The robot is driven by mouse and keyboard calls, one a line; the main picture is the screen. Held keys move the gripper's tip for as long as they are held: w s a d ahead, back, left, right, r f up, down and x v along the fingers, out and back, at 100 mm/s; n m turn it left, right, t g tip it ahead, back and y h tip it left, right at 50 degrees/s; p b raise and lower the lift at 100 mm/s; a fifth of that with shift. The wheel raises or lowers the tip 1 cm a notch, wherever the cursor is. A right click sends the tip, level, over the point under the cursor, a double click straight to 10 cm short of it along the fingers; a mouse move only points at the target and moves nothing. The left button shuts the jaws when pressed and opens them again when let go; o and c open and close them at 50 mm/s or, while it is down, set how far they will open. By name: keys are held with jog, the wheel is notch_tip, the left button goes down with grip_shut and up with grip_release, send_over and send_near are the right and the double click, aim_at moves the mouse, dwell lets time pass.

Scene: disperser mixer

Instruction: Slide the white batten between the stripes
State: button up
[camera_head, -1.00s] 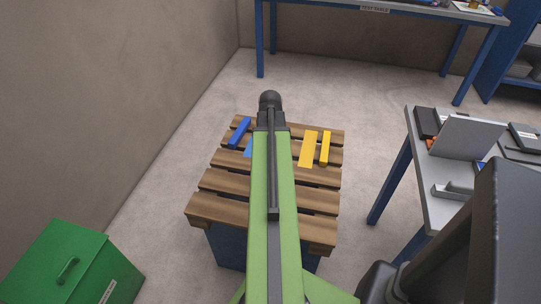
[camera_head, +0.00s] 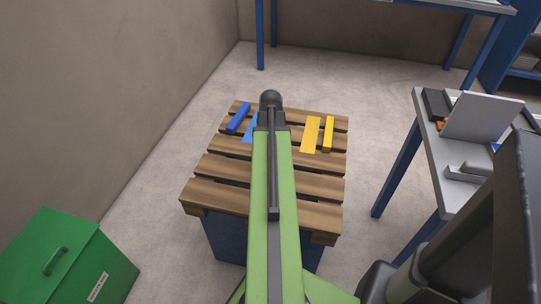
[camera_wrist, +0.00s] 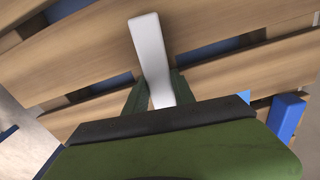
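The white batten (camera_wrist: 150,45) lies on the wooden pallet (camera_wrist: 65,62) in the wrist view, its far end toward the top. In the head view it is hidden behind my green arm. My gripper (camera_wrist: 160,82) is in the wrist view with its two dark fingers apart, one on each side of the batten's near part; I see no clear grip. In the head view, a light blue stripe (camera_head: 249,132) shows left of my arm and a flat yellow stripe (camera_head: 311,134) right of it, on the pallet.
A blue bar (camera_head: 238,119) stands outside the blue stripe and a yellow bar (camera_head: 328,134) outside the yellow one. A grey table (camera_head: 438,160) with a laptop-like panel stands right. A green bin (camera_head: 65,260) is at front left. A wall runs along the left.

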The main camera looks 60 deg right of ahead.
grip_shut()
jog(key=shift+d, duration=0.1)
jog(key=shift+w+d, duration=0.8)
jog(key=shift+d, duration=2)
jog(key=shift+w+d, duration=0.75)
jog(key=shift+d, duration=2.1)
jog(key=shift+w+d, duration=0.8)
jog(key=shift+d, duration=2)
jog(key=o, duration=0.8)
grip_release()
notch_tip(320, 180, up, 17)
jog(key=p, duration=1.7)
jog(key=shift+r, duration=0.2)
